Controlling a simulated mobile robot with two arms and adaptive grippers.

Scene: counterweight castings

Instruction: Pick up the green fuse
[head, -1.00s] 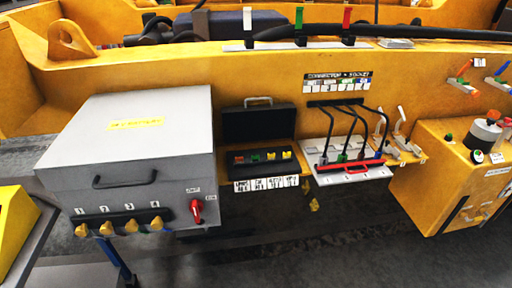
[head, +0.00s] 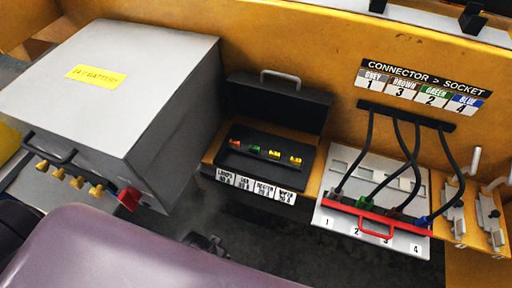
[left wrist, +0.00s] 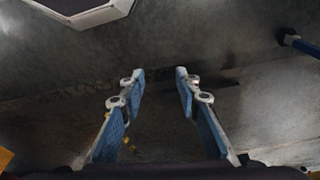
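The green fuse (head: 254,149) sits in a row in the open black fuse box (head: 245,169), between an orange fuse (head: 235,143) and a yellow fuse (head: 274,154). Another yellow fuse (head: 295,160) is at the row's right end. My left gripper (left wrist: 160,76) is open in the left wrist view, its two blue-padded fingers apart with only dark floor between them. No fuse shows in that view. In the head view my arm covers the lower left, and a dark part beyond it, below the box, is too dim to identify. My right gripper is not in view.
The grey battery box (head: 150,85), with a red switch (head: 130,198), stands close left of the fuse box. The raised black lid (head: 275,100) is behind the fuses. Right of it is a socket panel (head: 340,222) with black cables and a red bar. Open floor lies below.

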